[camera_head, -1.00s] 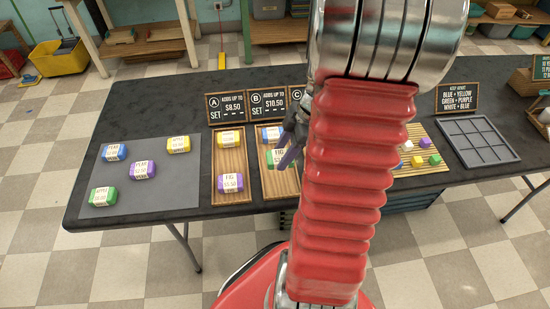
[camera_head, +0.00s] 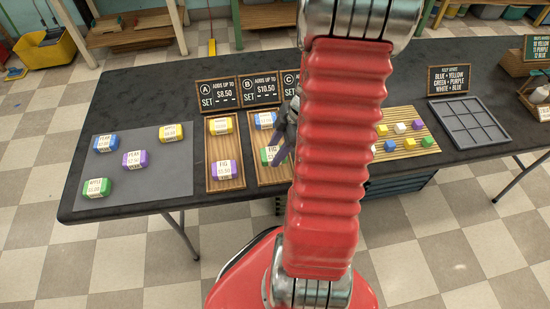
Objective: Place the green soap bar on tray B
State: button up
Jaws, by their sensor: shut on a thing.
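A green soap bar with a white FIG label (camera_head: 268,156) is in or just over tray B (camera_head: 264,179), the wooden tray below the sign marked B. My gripper (camera_head: 281,150) is at the right side of this bar and is shut on it. My red arm hides the fingertips' far side and the right part of the tray, so I cannot tell if the bar touches the tray bottom. A blue bar (camera_head: 264,120) lies at the back of tray B. Another green bar (camera_head: 97,188) lies at the front left of the grey mat (camera_head: 160,188).
Blue (camera_head: 105,144), purple (camera_head: 134,158) and yellow (camera_head: 171,132) bars lie on the mat. Tray A (camera_head: 228,185) holds a yellow and a purple bar. Signs (camera_head: 219,94) stand behind the trays. Small cubes on a slatted mat (camera_head: 419,118) and a grey divided tray (camera_head: 470,125) are at the right.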

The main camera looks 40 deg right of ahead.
jog(key=shift+f, duration=2.1)
jog(key=o, duration=1.2)
jog(key=v, duration=1.2)
